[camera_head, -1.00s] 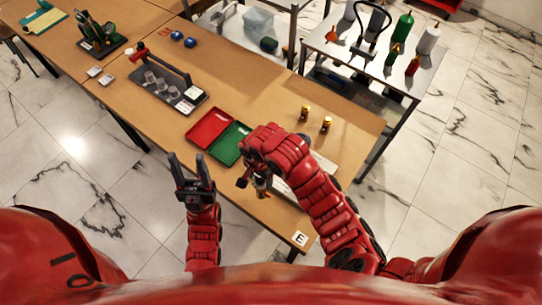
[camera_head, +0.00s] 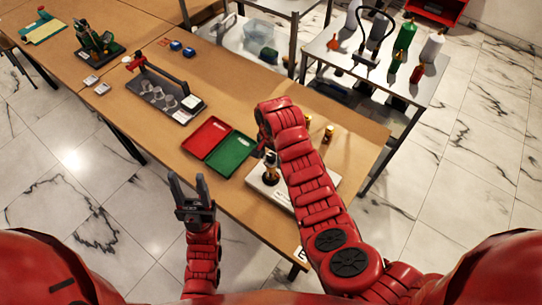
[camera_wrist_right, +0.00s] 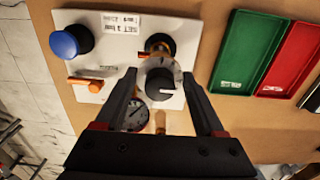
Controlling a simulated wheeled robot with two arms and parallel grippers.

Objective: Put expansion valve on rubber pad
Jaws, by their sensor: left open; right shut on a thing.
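My right gripper (camera_wrist_right: 160,80) is shut on a round grey dial-like part with a black slotted knob (camera_wrist_right: 160,78), held over the white rig panel (camera_wrist_right: 183,85). This may be the expansion valve; I cannot tell for sure. A dark round seat with brass (camera_wrist_right: 158,44) shows just beyond it, and whether they touch is unclear. In the head view my right arm partly covers the white panel (camera_head: 262,188), with a dark and brass part (camera_head: 270,172) over it. My left gripper (camera_head: 187,180) is open and empty, off the table's front edge. I cannot make out a rubber pad for certain.
The panel has a blue knob (camera_wrist_right: 64,43), an orange lever (camera_wrist_right: 85,83) and a gauge (camera_wrist_right: 133,115). A green tray (camera_head: 231,153) and a red tray (camera_head: 206,138) lie beside it. Brass cylinders (camera_head: 328,133) stand behind my right arm. A dark rack (camera_head: 165,102) stands farther left.

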